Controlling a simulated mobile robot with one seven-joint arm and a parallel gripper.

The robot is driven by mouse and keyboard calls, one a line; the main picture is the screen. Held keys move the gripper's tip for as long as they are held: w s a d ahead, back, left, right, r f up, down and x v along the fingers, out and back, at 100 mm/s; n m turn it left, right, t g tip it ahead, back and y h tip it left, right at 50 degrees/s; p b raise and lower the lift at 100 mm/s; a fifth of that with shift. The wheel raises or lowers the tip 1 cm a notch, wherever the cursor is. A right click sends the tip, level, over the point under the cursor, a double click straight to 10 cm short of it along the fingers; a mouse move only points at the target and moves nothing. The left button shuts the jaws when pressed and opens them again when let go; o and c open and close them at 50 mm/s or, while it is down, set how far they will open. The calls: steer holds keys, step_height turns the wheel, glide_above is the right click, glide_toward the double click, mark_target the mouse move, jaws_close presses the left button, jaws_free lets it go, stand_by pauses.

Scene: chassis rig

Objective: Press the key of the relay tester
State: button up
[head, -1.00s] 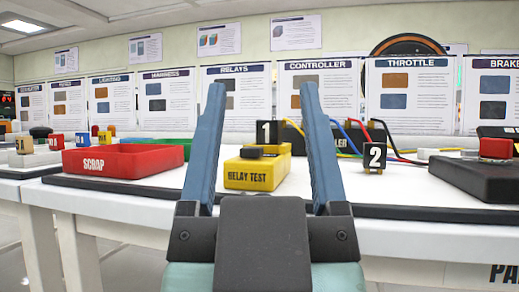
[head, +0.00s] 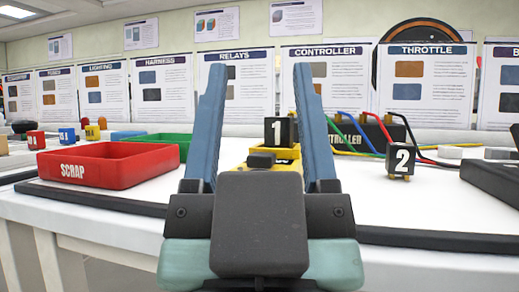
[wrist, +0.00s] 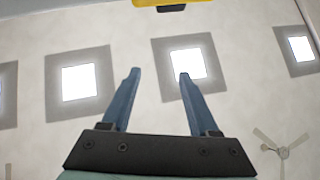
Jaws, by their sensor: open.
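The yellow relay tester (head: 288,153) stands on the white bench, seen between my fingers in the head view. My gripper's dark body hides its front and label. Its dark key (head: 261,160) shows on top, just above that body in the picture. A black block marked 1 (head: 279,132) stands at its back. My gripper (head: 258,72) is open and empty, fingers pointing up in the picture, and no contact with the key shows. The wrist view shows the open fingers (wrist: 158,74) against the ceiling, with a yellow edge and dark part at the top that I cannot identify surely.
A red SCRAP tray (head: 108,166) is on the left, with a green tray (head: 160,145) behind it. A block marked 2 (head: 401,160), a controller with coloured wires (head: 372,137) and a dark box (head: 495,178) are on the right. The bench has a dark front edge (head: 420,238).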

jaws_close()
stand_by(1.4)
